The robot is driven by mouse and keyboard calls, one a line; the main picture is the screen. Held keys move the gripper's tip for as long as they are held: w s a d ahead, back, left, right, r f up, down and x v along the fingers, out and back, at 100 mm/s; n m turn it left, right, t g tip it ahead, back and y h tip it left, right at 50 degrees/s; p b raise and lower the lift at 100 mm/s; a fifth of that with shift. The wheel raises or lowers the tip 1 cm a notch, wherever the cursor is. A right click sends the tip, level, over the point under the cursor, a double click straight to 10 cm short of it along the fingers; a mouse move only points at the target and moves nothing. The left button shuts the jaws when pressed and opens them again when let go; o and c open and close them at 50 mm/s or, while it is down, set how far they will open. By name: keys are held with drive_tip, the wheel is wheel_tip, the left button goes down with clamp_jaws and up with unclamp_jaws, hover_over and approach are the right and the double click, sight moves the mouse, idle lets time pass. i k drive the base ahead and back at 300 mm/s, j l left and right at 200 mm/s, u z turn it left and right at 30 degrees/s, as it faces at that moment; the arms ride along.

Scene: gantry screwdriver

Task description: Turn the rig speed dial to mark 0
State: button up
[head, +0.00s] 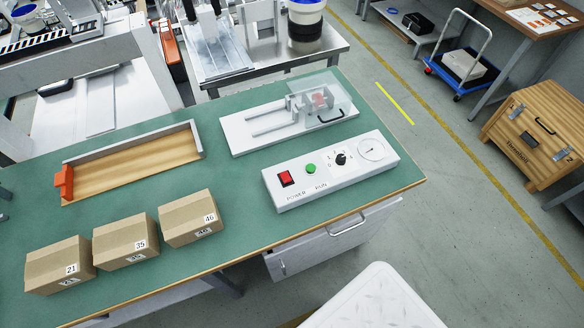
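The rig's white control box (320,185) sits on the green bench top (240,255) near its right end. On it is a small black speed dial (341,159) with tiny marks around it. The marks and the pointer are too small to tell which mark it is set to. Left of the dial are a green run button (310,168) and a red power switch (286,178). Right of it is a round white gauge (371,149) with a needle. My gripper is not in view, and nothing touches the dial.
Behind the box stands a white rig (250,135) with a clear guard (330,92). Cartons labelled 21 (50,268), 35 (118,245) and 46 (185,222) stand at front left, before a wooden tray (125,172). A drawer handle (348,226) protrudes below the bench's front edge.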

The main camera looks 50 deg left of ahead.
sight(341, 159)
drive_tip(key=k+l+u, duration=0.1)
drive_tip(key=u, duration=1.4)
drive_tip(key=k+j, duration=0.05)
drive_tip(key=j, duration=0.05)
